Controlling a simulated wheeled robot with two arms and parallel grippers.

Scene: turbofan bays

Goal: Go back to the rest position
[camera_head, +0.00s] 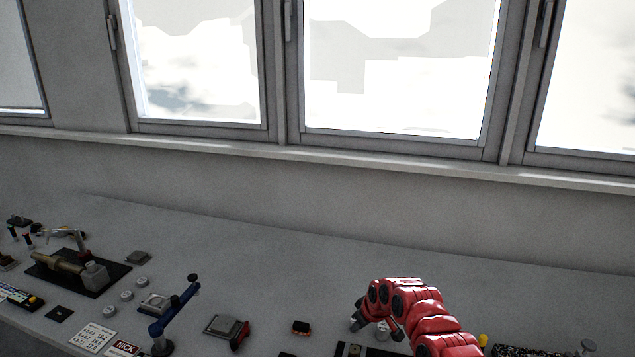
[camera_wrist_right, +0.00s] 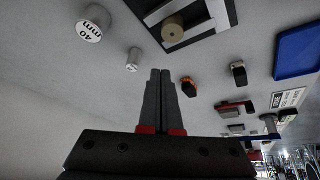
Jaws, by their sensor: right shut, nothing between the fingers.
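My right gripper (camera_wrist_right: 158,100) is shut and empty in the right wrist view, its two dark fingers pressed together over the grey bench. In the head view my red right arm comes in from the lower right, and the gripper (camera_head: 358,322) hangs above the bench near its front part, seen only in part. My left gripper shows in neither view.
The grey bench (camera_head: 300,255) runs below windows. A blue stand (camera_head: 176,309), a grey block (camera_head: 226,326) and a small orange-black item (camera_head: 301,327) lie left of my arm. The wrist view shows a 40 mm cylinder (camera_wrist_right: 92,24) and a blue tray (camera_wrist_right: 298,48). The bench's rear strip is clear.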

